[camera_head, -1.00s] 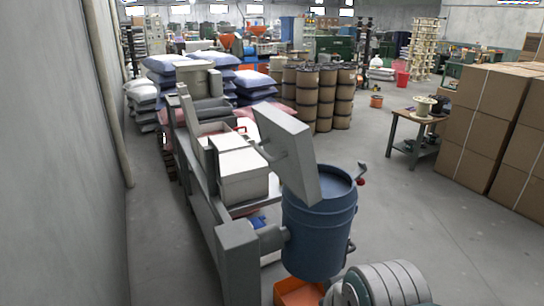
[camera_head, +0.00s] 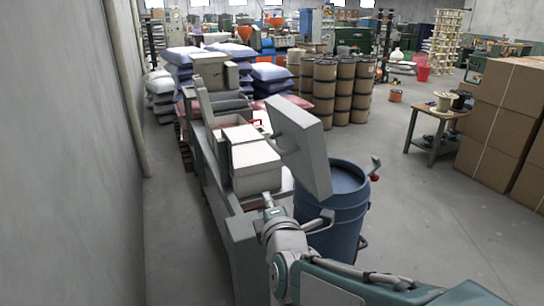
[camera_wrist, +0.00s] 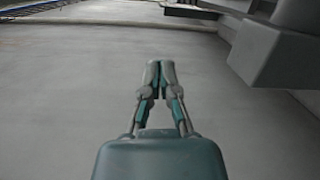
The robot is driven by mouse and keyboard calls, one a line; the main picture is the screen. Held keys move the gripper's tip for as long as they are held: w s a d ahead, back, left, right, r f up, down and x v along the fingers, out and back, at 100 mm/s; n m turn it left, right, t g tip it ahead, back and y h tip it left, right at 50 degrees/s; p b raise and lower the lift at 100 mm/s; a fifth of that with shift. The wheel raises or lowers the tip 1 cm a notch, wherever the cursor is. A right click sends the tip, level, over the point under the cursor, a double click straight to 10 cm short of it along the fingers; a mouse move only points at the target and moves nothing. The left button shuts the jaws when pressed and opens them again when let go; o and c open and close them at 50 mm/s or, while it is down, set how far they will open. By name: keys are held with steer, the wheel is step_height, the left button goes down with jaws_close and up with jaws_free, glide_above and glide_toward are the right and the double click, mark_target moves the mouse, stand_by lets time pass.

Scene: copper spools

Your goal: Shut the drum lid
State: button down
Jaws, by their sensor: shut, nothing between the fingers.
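The blue drum (camera_head: 335,222) stands upright on the floor, right of a grey machine. Its grey, slab-like lid (camera_head: 302,150) is raised and tilted up at the drum's left side, and the drum's top shows beneath it. A lever with a red knob (camera_head: 374,177) sticks out at the drum's right rim. My gripper (camera_head: 268,200) is left of the drum, below the lid and apart from it as far as I can tell. In the wrist view my gripper (camera_wrist: 160,68) has its fingers together and empty, pointing at bare grey surface.
The long grey machine with boxy housings (camera_head: 255,165) runs along the left of the drum, and a grey block (camera_wrist: 280,50) juts in at the wrist view's upper right. Stacked cartons (camera_head: 505,120) and a small table (camera_head: 437,118) stand right. Floor between them and the drum is clear.

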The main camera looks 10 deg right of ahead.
mark_target(285, 153)
steer(key=w+d+r+n+t, duration=0.1)
steer(key=w+r, duration=0.1)
steer(key=w, duration=0.4)
steer(key=w+d+r+n+h, duration=0.1)
steer(key=w, duration=0.5)
steer(key=shift+r+n+t, duration=0.4)
steer(key=shift+a, duration=0.25)
